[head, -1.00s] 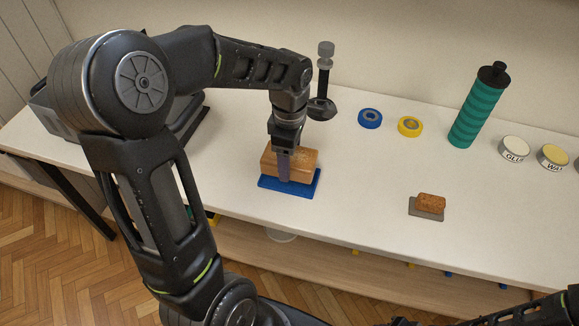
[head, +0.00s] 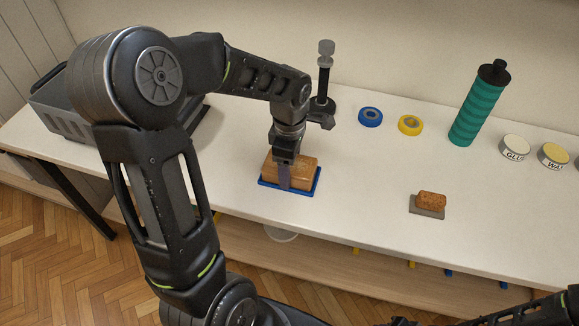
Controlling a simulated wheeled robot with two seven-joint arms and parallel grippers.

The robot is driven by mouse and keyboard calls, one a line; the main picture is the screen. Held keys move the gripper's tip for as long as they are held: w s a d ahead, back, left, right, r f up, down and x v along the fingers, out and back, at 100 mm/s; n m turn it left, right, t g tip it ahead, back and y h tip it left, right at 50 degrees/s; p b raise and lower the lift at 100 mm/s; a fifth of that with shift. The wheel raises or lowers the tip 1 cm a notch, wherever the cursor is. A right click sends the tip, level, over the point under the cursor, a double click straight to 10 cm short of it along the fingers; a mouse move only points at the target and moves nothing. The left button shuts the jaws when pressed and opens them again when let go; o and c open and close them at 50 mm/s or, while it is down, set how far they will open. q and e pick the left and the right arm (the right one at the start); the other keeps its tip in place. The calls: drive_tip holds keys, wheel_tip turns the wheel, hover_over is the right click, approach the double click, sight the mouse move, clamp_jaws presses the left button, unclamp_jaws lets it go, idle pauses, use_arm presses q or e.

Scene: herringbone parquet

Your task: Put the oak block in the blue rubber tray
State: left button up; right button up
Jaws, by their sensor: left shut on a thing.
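The oak block (head: 301,173), a light brown wooden brick, is at the blue rubber tray (head: 317,184) near the front edge of the bench. It sits low, within the tray's outline, with the blue rim showing around its front and right side. My left gripper (head: 284,178) comes down from above and is shut on the block, one finger in front of its near face. The far finger is hidden. Whether the block's underside touches the tray floor cannot be seen. Parts of my right arm show at the bottom right, but its gripper is not visible.
A dark stand (head: 323,85) is close behind my left wrist. Blue tape (head: 370,116), yellow tape (head: 410,125), a green bottle (head: 474,110) and tins stand further right. A cork-topped block (head: 431,202) lies front right. A grey crate (head: 62,118) is at left.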

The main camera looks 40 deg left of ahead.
use_arm(q)
drive_tip(key=o, duration=1.3)
drive_tip(key=shift+s+d+f, duration=0.1)
drive_tip(key=shift+s+f, duration=0.2)
drive_tip(key=shift+f, duration=0.35)
drive_tip(key=o, duration=0.4)
drive_tip(key=shift+f, duration=0.15)
drive_tip(key=shift+w+r+p, duration=0.15)
drive_tip(key=shift+r+p, duration=0.65)
wheel_tip(320, 180, up, 12)
drive_tip(key=shift+w+r, duration=0.1)
drive_tip(key=shift+w, duration=0.05)
